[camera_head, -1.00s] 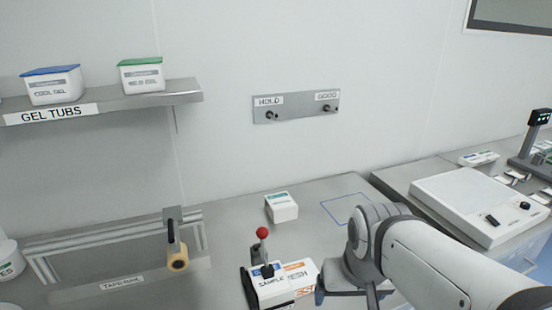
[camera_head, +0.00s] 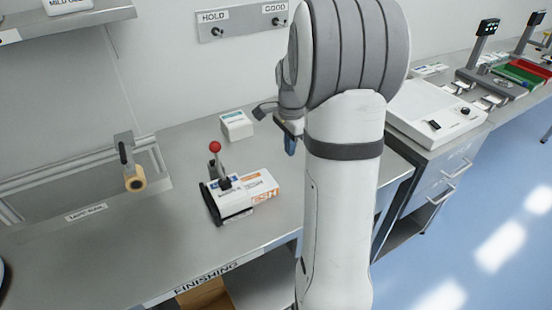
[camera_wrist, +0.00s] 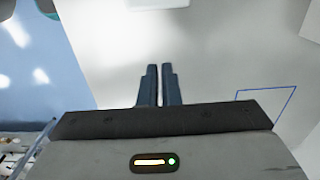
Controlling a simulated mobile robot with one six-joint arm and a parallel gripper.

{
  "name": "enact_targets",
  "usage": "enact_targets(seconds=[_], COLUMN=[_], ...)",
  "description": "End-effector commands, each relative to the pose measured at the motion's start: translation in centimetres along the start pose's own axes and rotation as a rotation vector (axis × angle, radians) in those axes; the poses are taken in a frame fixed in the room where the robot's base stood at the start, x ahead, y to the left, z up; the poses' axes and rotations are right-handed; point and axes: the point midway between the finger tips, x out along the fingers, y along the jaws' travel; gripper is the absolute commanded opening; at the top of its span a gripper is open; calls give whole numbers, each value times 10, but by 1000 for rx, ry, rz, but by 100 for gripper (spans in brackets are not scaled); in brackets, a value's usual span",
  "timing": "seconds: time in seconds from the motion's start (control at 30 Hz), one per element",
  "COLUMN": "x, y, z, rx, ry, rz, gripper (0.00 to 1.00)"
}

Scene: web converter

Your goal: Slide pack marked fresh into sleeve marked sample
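The sleeve marked sample (camera_head: 228,200) is a white box lying on the steel table, at a black holder with a red-knobbed lever (camera_head: 217,160). The pack marked fresh (camera_head: 262,188), white with orange print, lies in line with it on its right. The two look joined end to end; how deep the pack sits inside I cannot tell. My gripper (camera_head: 290,143) is raised to the right of the pack, apart from it, partly hidden by my arm. In the wrist view its blue fingers (camera_wrist: 160,85) are nearly together with nothing between them.
A white box with a teal label (camera_head: 236,124) stands behind the sleeve. A tape dispenser (camera_head: 134,178) is at the left. A hook plate marked hold and good (camera_head: 243,22) is on the wall. A blue outline (camera_wrist: 266,93) marks bare table in the wrist view.

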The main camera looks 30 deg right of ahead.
Motion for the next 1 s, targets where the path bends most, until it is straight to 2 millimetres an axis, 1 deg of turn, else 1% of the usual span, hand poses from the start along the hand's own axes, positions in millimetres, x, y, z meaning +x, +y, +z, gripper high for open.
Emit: enact_targets(seconds=[0.17, 0.3, 0.47, 0.5, 0.6, 0.7, 0.83, 1.0], x=[31, 63, 95, 89, 89, 90, 90, 91], y=[3, 4, 5, 3, 4, 3, 4, 4], z=[-3, -4, -5, 4, 19, 28, 33, 33], rx=[7, 9, 11, 7, 8, 10, 12, 13], ry=[-3, -3, -3, 0, -1, 0, 0, 0], rz=[5, 7, 6, 0, 1, 0, 0, 0], gripper=[0, 0, 0, 0, 0, 0, 0, 0])
